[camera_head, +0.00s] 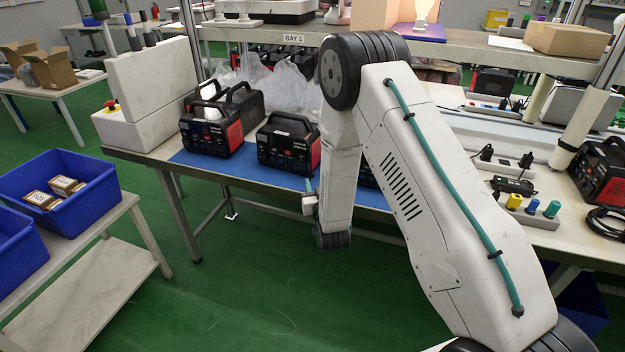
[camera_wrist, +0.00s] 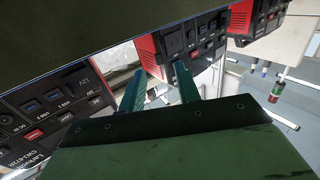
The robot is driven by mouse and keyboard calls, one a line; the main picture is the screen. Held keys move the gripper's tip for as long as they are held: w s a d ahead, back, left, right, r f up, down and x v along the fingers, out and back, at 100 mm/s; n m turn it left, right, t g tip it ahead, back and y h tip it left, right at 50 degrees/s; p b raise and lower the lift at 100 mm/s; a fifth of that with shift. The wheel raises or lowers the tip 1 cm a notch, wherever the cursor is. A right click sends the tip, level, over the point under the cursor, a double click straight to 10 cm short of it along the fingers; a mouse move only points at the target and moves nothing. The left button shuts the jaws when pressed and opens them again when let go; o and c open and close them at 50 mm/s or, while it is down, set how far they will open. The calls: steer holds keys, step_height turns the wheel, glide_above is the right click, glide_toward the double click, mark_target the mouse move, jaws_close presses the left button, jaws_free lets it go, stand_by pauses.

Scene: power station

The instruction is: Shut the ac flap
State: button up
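Black and red power stations stand on the blue mat (camera_head: 255,176): one at the left (camera_head: 212,125), one in the middle (camera_head: 288,146), and one mostly hidden behind my arm. In the wrist view, a power station with a red side (camera_wrist: 190,48) lies just beyond my fingertips, and another panel with USB ports (camera_wrist: 52,112) is at the left. A dark square cover (camera_wrist: 174,43) on the far panel may be the AC flap; I cannot tell whether it is open. My gripper (camera_wrist: 160,69) has its two teal fingers apart with nothing seen between them.
A shelf marked BAY 1 (camera_head: 293,38) runs above the bench. Clear plastic bags (camera_head: 277,85) lie behind the stations. Plugs and cables (camera_head: 512,187) lie on the bench at right. A blue bin (camera_head: 95,205) stands on the left table. The green floor in front is clear.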

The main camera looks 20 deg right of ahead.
mark_target(312, 175)
steer(key=shift+w+d, duration=0.2)
steer(key=shift+w, duration=1.45)
jaws_close()
steer(key=shift+a, duration=0.1)
